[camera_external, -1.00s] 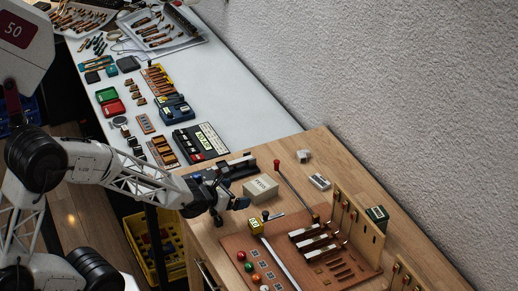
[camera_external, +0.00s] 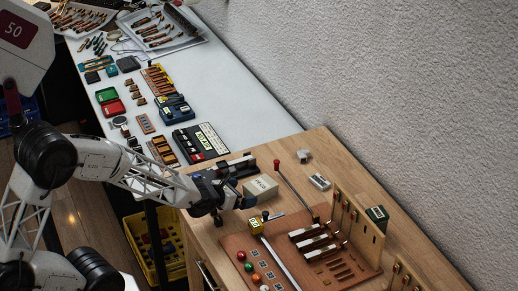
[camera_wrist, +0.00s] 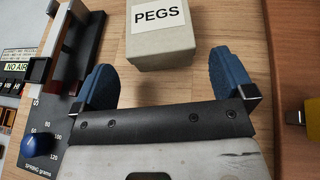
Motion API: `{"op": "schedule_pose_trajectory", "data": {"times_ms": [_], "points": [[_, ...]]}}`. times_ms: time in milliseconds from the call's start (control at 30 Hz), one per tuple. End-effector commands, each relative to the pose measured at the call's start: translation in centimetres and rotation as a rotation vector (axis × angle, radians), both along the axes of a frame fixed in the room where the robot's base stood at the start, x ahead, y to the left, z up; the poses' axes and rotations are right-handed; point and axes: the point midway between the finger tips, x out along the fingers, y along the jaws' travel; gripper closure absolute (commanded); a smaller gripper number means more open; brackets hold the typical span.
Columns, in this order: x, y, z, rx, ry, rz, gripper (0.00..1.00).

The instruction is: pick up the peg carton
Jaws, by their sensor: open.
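The peg carton is a small beige box (camera_external: 261,187) with a white label, standing on the wooden bench top. In the wrist view the carton (camera_wrist: 161,42) shows its "PEGS" label and lies just beyond my fingertips, roughly centred between them. My gripper (camera_external: 240,193) is beside the carton on its left in the external view. In the wrist view my gripper (camera_wrist: 163,80) has its two blue fingers spread wide, with nothing between them. The carton's lower part and far side are partly hidden.
A dark spring gauge (camera_wrist: 62,90) stands close to the left of my fingers. A brown board (camera_external: 232,243) with coloured balls, a metal bar and a yellow block (camera_external: 256,226) lies in front. A red-tipped rod (camera_external: 290,185) is right of the carton.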

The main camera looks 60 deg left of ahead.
Motion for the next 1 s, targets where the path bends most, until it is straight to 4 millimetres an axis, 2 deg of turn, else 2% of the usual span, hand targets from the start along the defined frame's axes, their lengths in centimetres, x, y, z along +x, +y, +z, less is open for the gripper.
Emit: {"op": "schedule_pose_trajectory", "data": {"times_ms": [533, 1000], "points": [[4.1, 0.7, -1.7, 0.0, 0.001, 0.0, 0.0], [4.7, 0.8, -1.9, 0.0, 0.0, 0.001, 0.0]]}}
